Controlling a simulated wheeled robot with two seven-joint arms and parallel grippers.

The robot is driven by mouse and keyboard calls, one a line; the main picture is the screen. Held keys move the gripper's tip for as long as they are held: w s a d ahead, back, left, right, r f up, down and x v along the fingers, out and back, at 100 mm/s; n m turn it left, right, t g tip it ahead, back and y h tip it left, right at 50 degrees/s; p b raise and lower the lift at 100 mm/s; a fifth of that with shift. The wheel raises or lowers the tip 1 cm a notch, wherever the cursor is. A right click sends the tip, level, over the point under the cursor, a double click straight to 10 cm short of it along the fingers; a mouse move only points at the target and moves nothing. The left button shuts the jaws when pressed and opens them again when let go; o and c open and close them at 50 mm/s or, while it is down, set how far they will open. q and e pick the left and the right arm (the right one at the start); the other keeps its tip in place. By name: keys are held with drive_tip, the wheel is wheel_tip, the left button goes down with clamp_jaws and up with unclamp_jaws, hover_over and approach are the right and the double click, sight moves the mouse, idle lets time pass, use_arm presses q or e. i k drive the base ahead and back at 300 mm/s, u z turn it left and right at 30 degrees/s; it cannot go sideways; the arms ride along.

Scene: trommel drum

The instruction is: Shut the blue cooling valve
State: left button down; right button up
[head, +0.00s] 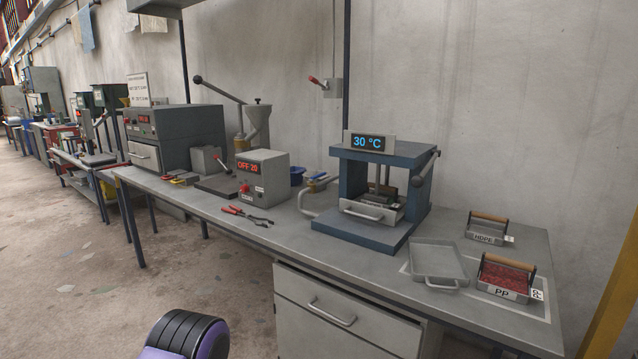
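I cannot make out a blue cooling valve for certain. A blue press (372,190) stands on the grey bench, with a display reading 30 °C (369,142) on top. A pale pipe or hose (304,203) curves beside its left side. Small blue and yellow parts (317,180) sit behind that, too small to tell apart. Neither gripper shows in the view. Only a black and purple part, which seems to be my own arm, shows at the bottom left.
A grey control box (263,174) reads OFF 20. Red-handled pliers (247,215) lie in front of it. An empty tray (438,262) and trays marked HDPE (484,238) and PP (501,292) occupy the bench's right. A red-handled lever (317,81) is on the wall. Floor at left is open.

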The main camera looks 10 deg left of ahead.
sight(312, 178)
drive_tip(key=u, duration=1)
drive_tip(key=i, duration=1.2)
drive_tip(key=z, duration=2.05)
drive_tip(key=k, duration=0.5)
drive_tip(key=u, duration=1.55)
drive_tip(key=i, duration=0.15)
drive_tip(key=z, duration=0.1)
